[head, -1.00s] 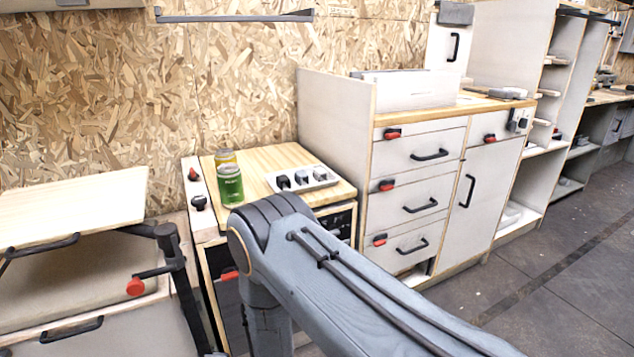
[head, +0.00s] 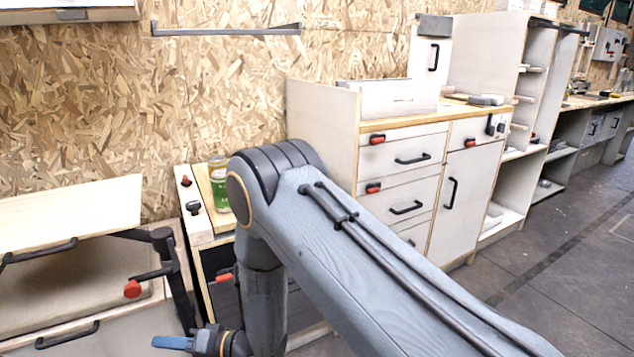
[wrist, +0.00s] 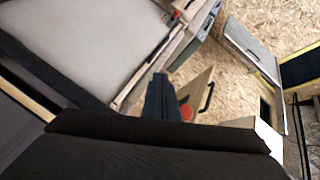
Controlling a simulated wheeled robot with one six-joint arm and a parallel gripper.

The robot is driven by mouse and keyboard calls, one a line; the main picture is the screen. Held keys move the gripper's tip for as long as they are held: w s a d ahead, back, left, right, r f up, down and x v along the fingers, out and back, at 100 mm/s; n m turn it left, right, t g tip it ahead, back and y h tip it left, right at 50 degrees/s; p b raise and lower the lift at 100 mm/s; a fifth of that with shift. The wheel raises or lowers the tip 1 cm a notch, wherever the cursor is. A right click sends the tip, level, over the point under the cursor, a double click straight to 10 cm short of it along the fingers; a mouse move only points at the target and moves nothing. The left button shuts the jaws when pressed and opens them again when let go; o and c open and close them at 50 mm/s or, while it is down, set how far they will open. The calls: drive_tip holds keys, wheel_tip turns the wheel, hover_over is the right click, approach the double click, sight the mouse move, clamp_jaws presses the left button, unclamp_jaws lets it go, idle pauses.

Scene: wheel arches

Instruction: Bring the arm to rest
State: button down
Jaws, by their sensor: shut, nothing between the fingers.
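My gripper (head: 172,342) shows at the bottom of the head view, low in front of the cabinet at the left. It is shut with nothing in it. In the wrist view its dark fingers (wrist: 160,100) stand together near the middle, with no object between them. My grey arm rises from the lower right of the head view, bends at a dark elbow, and its forearm hangs down towards the gripper.
A green can (head: 221,190) stands on a small wooden-topped cabinet (head: 200,222), partly hidden by my elbow. A raised wooden lid (head: 70,215) and a red-tipped latch (head: 132,289) are at the left. A drawer cabinet (head: 400,165) stands behind my arm. The floor (head: 575,270) at the right is clear.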

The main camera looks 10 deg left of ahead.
drive_tip(key=w+d+r+t+h, duration=0.6)
drive_tip(key=w+d+r+h, duration=0.2)
drive_tip(key=w+d+r, duration=0.65)
drive_tip(key=d+r+m+h, duration=0.1)
drive_tip(key=d+r+h, duration=0.1)
drive_tip(key=d, duration=0.6)
drive_tip(key=d+r+m+h, duration=0.1)
drive_tip(key=d+r+h, duration=0.2)
drive_tip(key=d, duration=0.6)
drive_tip(key=s+d+r+g+h, duration=0.1)
drive_tip(key=s+d+r+g, duration=0.25)
drive_tip(key=s+d, duration=0.75)
drive_tip(key=s+d+r+g+h, duration=0.25)
drive_tip(key=s+d+r, duration=0.4)
drive_tip(key=s, duration=0.85)
drive_tip(key=d+r+m+p, duration=0.3)
drive_tip(key=d+r+p, duration=0.5)
drive_tip(key=p, duration=1.1)
drive_tip(key=shift+w+d+g, duration=0.3)
drive_tip(key=shift+d, duration=0.85)
